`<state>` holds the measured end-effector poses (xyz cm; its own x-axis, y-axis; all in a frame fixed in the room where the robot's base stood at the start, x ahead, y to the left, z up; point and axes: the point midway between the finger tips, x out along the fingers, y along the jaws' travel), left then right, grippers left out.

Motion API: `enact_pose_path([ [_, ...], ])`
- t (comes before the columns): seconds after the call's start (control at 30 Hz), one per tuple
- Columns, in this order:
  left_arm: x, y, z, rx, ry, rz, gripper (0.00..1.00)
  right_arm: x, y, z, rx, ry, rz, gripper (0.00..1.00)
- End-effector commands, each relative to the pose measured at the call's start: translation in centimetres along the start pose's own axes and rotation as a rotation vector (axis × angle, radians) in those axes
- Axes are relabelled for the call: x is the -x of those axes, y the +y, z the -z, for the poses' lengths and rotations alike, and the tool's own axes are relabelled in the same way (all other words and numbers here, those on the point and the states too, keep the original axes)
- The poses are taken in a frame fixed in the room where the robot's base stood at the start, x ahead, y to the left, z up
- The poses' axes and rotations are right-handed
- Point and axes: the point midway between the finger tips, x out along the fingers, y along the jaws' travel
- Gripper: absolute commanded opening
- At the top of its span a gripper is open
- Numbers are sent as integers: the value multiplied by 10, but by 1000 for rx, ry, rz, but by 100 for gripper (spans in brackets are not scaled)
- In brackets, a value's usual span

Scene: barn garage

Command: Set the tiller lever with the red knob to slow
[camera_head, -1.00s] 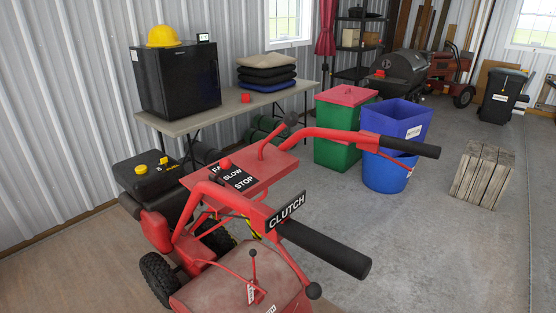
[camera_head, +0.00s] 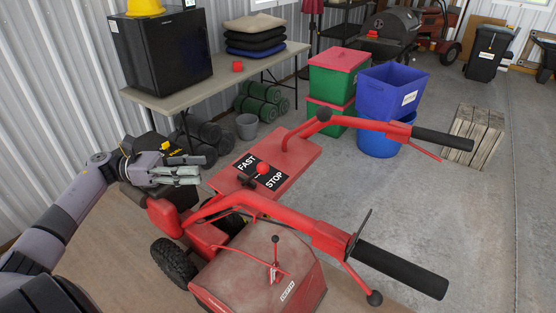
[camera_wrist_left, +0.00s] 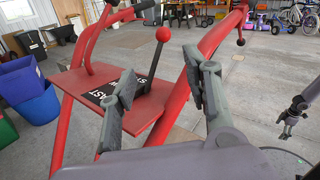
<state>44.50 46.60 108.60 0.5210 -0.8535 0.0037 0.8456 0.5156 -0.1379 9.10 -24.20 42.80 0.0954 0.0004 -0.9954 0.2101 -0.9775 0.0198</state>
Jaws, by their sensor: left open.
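The tiller's red knob (camera_head: 262,168) tops a short lever above the black speed plate (camera_head: 246,164) on the red panel. In the head view the knob overlaps the plate between FAST and STOP, hiding the middle label. My left gripper (camera_head: 188,170) is open and empty, left of the panel and apart from the knob. Its two fingers frame the lever area in the wrist view. What seems to be my right gripper (camera_wrist_left: 285,128) hangs at the wrist view's right edge.
Red handlebars (camera_head: 350,124) with black grips (camera_head: 400,268) rise around the panel. A second small lever (camera_head: 275,250) stands on the front housing. Behind are a folding table (camera_head: 170,100), a green bin (camera_head: 335,80) and a blue bin (camera_head: 385,90).

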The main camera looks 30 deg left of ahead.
Motion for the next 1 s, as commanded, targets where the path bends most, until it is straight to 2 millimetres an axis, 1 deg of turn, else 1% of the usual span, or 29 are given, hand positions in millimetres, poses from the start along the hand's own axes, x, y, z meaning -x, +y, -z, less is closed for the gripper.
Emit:
enact_pose_path([
  [0.03,-2,-4,-5,-21,10,17,45,3,4,0,1,0,-5,93],
  [0.17,-17,-5,-7,-32,12,24,45,10,10,0,3,-2,-11,93],
  [0.27,-35,-6,-8,-30,10,24,45,19,7,0,3,-2,-8,93],
  [0.43,-73,-6,-10,-28,7,22,45,36,-9,2,0,-2,12,93],
  [0.53,-95,-7,-9,-27,7,22,45,45,-15,3,1,-2,20,93],
  [0.7,-131,-7,-9,-25,5,21,45,61,-13,4,3,-3,17,93],
  [0.8,-148,-8,-8,-26,7,21,45,68,-10,4,4,-4,14,93],
  [0.9,-161,-7,-6,-25,8,19,45,73,-7,4,4,-4,11,93],
  [1.0,-169,-7,-4,-25,8,19,45,75,-5,4,3,-5,8,93],
])
